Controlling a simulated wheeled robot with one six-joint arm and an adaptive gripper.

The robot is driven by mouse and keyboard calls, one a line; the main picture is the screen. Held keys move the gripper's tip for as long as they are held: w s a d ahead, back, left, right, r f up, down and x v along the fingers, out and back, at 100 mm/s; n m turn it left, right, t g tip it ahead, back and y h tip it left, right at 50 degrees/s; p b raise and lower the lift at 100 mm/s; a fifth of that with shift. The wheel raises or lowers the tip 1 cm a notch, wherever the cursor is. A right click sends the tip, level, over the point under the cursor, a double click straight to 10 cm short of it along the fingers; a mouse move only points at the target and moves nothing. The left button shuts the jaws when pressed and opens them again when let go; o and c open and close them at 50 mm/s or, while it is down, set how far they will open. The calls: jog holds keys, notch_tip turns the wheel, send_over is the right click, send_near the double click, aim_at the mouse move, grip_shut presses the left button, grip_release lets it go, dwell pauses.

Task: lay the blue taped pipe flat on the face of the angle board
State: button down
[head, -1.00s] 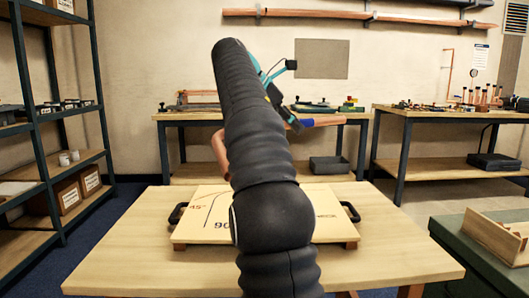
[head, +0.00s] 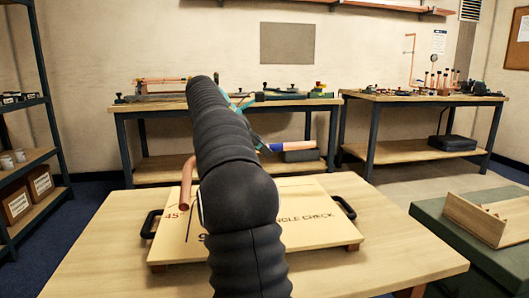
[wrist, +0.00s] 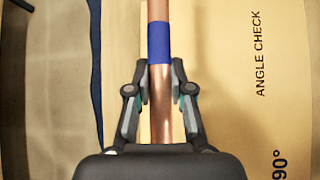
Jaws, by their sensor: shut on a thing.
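The copper pipe with blue tape (head: 277,148) is held in my gripper, above the far part of the angle board (head: 305,208). Its bent end (head: 187,182) shows left of my arm, and the middle is hidden behind the arm. In the wrist view my gripper (wrist: 160,72) is shut on the bare copper just below the blue tape (wrist: 159,42). The board (wrist: 245,110) lies below and to the right there, with "ANGLE CHECK" and "90°" printed on it. The pipe appears apart from the board.
The board rests on a wooden table (head: 395,250) and has black handles (head: 150,224) at its sides. A green-topped bench (head: 440,220) with a wooden rack (head: 490,218) stands at right. Workbenches line the back wall. The table's right front is clear.

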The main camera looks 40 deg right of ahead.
jog(key=shift+s+d+f+b, duration=0.1)
jog(key=shift+d+f+b, duration=0.1)
jog(key=shift+f, duration=0.3)
jog(key=shift+s+d+f+b, duration=0.1)
jog(key=shift+f+b, duration=0.05)
jog(key=shift+f, duration=0.35)
jog(key=shift+f+b, duration=0.5)
jog(key=shift+f, duration=0.2)
notch_tip(320, 180, down, 4)
jog(key=b, duration=0.6)
jog(key=shift+f, duration=0.75)
jog(key=c, duration=1)
grip_release()
jog(key=shift+o, duration=0.2)
jog(key=shift+a, duration=0.1)
jog(key=shift+w, duration=0.1)
